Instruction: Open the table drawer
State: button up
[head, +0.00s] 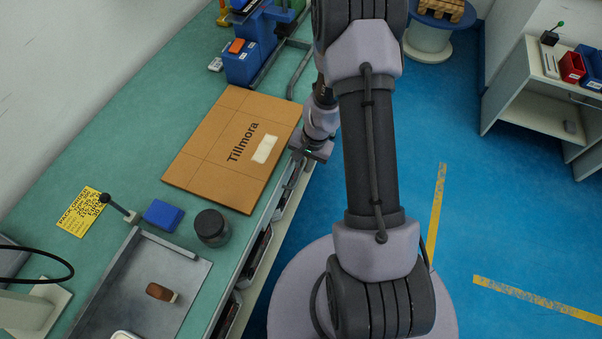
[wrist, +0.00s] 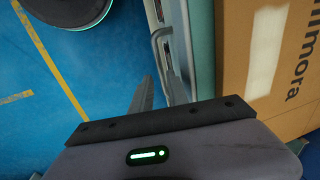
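The green table (head: 110,150) runs along the left of the head view, with its drawer fronts (head: 283,203) under the right edge. A grey bar handle (wrist: 156,50) stands out from the table front in the wrist view. My gripper (head: 297,170) is low beside the table edge, next to the cardboard box. In the wrist view its two fingers (wrist: 160,82) are apart, with the lower part of the handle at or between their tips. I cannot tell whether they touch it. My arm hides part of the front.
A flat cardboard box (head: 205,150) marked Tillmora lies on the table at the edge. A dark jar (head: 211,227), a blue box (head: 163,214) and a metal tray (head: 195,272) are nearer. The blue floor (head: 520,230) to the right is clear.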

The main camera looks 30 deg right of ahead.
aim_at(300, 172)
jog(key=shift+w+a+f+b, duration=0.15)
jog(key=shift+f+b, duration=0.2)
jog(key=shift+f, duration=0.65)
jog(key=shift+w+a+f+b, duration=0.15)
jog(key=shift+f+b, duration=0.2)
jog(key=shift+f, duration=0.6)
grip_shut()
